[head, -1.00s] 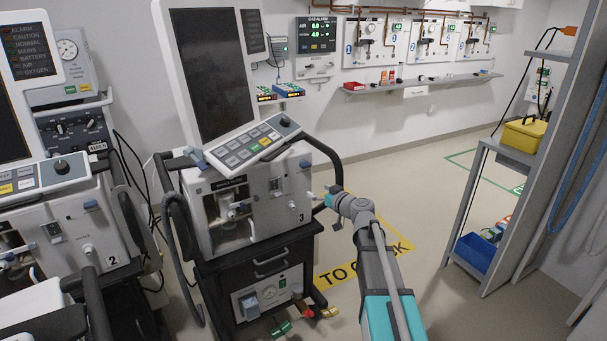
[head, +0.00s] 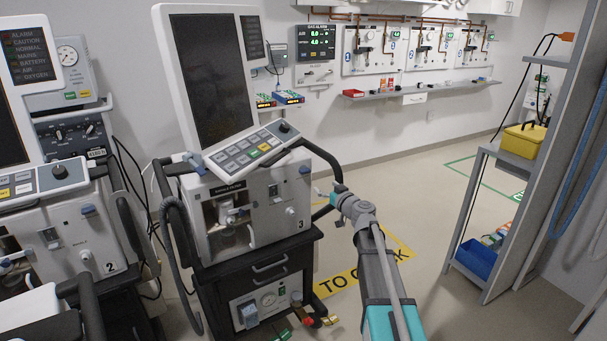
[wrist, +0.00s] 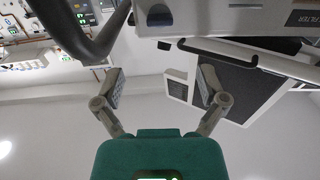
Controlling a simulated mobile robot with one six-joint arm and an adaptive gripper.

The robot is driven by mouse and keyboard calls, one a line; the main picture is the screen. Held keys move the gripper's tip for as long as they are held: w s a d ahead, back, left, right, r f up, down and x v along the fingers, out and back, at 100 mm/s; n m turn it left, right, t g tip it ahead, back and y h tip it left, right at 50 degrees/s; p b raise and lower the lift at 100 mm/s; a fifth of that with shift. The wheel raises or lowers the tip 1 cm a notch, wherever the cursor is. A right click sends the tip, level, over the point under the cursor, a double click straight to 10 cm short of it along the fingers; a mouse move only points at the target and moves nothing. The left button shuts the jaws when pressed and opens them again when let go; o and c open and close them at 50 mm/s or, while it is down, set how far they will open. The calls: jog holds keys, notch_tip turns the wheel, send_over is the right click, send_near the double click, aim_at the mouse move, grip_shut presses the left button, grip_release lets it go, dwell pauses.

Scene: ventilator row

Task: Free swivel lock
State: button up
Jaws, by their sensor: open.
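The ventilator marked 3 (head: 265,205) stands left of my arm, with a dark screen (head: 212,75) and a slanted key panel (head: 250,145). A blue-grey lever (head: 194,163) sits at the panel's left end, and a small blue catch (head: 304,170) is on the front's upper right. I cannot tell which is the swivel lock. My gripper (head: 330,196) is beside the ventilator's right side, near the black handle. In the wrist view my gripper (wrist: 162,86) is open, with nothing between its fingers. A blue-grey block (wrist: 158,15) on a pale housing lies beyond the fingertips.
A black handle rail (head: 328,158) curves close to my gripper; it also shows in the wrist view (wrist: 85,40). Ventilator 2 (head: 75,235) stands at left. A grey shelf rack (head: 535,170) stands at right. Open floor (head: 410,185) lies between the ventilator and the rack.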

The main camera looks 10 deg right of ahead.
aim_at(307, 173)
jog(key=x, duration=1.2)
jog(key=shift+w+a, duration=0.1)
jog(key=shift+w, duration=0.2)
